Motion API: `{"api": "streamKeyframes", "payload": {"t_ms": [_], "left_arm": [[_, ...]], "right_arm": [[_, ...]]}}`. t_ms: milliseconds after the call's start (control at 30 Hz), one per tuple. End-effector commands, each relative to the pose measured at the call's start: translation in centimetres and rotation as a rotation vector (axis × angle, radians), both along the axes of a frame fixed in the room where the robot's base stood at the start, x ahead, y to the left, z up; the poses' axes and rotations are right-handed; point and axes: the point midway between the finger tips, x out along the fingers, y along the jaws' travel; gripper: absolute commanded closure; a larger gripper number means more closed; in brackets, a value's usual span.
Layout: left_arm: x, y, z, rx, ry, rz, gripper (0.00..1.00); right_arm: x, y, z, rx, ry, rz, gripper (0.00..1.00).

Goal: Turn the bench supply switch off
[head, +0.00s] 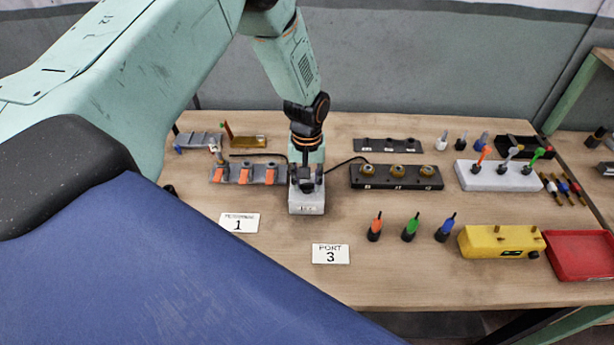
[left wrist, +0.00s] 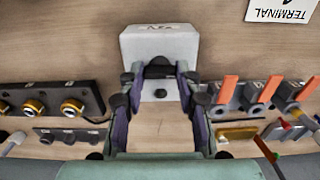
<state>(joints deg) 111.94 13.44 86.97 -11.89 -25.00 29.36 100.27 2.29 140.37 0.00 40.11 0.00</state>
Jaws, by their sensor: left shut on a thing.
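The bench supply is a small pale grey box (head: 307,204) with a printed label on its front, standing mid-table; it also shows in the left wrist view (left wrist: 160,42). Its switch (left wrist: 159,70) is a dark part on the box, between my fingers. My left gripper (head: 306,183) comes down from above onto the box, and its two fingers sit on either side of the dark switch, shut on it. The fingers hide most of the switch, so I cannot tell its position. My right gripper is not in view.
A block with orange levers (head: 245,174) stands close left of the box. A black block with brass knobs (head: 396,177) stands close right, with cables at both. Number cards (head: 331,254), colored drivers (head: 410,228), a yellow box (head: 500,242) and a red tray (head: 580,256) lie nearer the front.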

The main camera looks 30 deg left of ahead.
Motion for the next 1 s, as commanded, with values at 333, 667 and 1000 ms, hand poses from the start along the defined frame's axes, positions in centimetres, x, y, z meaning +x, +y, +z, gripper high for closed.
{"api": "streamKeyframes", "payload": {"t_ms": [333, 667, 1000], "left_arm": [[0.43, 0.06, 0.32, 0.001, -0.011, 0.026, 0.98], [0.41, 0.05, 0.30, 0.000, -0.010, 0.025, 0.57], [0.15, 0.02, 0.09, 0.000, -0.004, 0.024, 0.43]], "right_arm": [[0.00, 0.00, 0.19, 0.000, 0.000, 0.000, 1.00], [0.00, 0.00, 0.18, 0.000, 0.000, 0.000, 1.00], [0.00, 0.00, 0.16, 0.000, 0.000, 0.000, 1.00]]}}
